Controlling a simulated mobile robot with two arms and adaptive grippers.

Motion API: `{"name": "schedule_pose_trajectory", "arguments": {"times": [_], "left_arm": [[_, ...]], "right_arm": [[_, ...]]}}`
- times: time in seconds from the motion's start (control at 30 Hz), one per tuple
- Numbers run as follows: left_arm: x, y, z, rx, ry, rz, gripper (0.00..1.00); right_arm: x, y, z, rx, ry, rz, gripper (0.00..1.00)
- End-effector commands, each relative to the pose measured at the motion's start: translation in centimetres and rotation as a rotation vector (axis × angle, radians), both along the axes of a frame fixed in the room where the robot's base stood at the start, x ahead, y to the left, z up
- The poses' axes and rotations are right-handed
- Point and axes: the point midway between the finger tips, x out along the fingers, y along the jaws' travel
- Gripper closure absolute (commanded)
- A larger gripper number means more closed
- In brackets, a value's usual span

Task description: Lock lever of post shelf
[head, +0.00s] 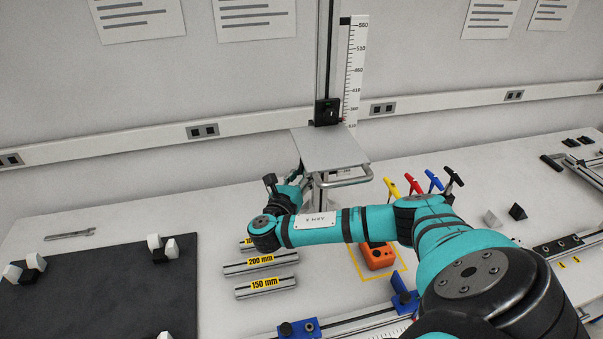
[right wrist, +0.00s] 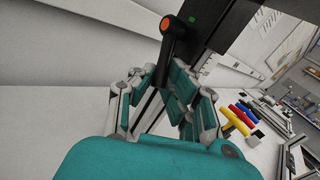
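The post shelf has a grey plate (head: 330,147) with a curved metal handle (head: 346,181), on a vertical post (head: 327,60) beside a scale. In the right wrist view, a black lever (right wrist: 168,50) with an orange end stands upright beyond my gripper's fingers. My right gripper (right wrist: 163,77) is just left of and below the shelf plate in the head view, largely hidden by my own arm. Its fingers are on both sides of the lever; whether they press on it cannot be told. A small green mark (right wrist: 191,18) shows on the dark part beside the lever. My left gripper is not in view.
Labelled metal bars (head: 262,262) and an orange box (head: 379,257) lie in front of the shelf. Several coloured T-handles (head: 423,184) stand to its right. A dark mat (head: 100,280) with small blocks and a wrench (head: 69,234) are at left. A wall lies behind.

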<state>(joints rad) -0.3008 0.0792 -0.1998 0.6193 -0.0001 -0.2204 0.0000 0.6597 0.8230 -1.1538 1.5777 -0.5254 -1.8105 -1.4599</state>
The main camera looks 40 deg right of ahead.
Motion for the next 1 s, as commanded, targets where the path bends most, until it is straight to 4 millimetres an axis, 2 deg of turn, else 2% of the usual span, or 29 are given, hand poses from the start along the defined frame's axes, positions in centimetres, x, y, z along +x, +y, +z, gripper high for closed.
{"name": "schedule_pose_trajectory", "arguments": {"times": [0.27,0.47,0.67,1.0], "left_arm": [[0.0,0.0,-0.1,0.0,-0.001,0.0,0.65],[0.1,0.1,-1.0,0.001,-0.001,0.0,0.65],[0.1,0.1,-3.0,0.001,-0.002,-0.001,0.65],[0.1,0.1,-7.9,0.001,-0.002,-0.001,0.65]], "right_arm": [[0.0,0.1,-0.1,-0.002,-0.002,0.003,1.0],[0.2,0.0,-0.6,-0.026,-0.046,0.002,1.0],[0.8,-0.3,-1.3,-0.085,-0.151,0.0,1.0],[2.1,-1.0,-1.9,-0.211,-0.382,0.001,1.0]]}}
